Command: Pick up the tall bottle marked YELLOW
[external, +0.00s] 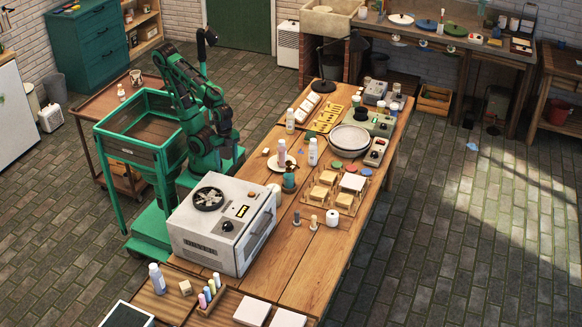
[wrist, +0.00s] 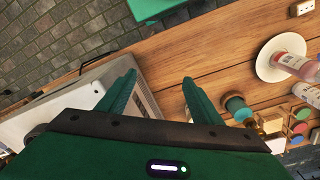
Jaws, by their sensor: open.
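No label reading YELLOW is legible in either view, so I cannot tell which bottle carries it. In the external view, tall white bottles stand upright on the long wooden table: one at its left edge (external: 290,121), one near the white bowls (external: 313,152), and one by a small white plate (external: 282,153). Another tall bottle (external: 155,279) stands at the near end, left of the grey machine. In the wrist view, my gripper (wrist: 160,77) is open and empty, with bare tabletop between its fingers. A pale bottle with a reddish label (wrist: 292,63) shows at the right, apart from the fingers.
The large grey machine (external: 218,228) sits on the table; its side (wrist: 60,110) is close left of my fingers. A green cup-like object (wrist: 236,108) is close right of them. Bare wood (external: 305,275) lies right of the machine.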

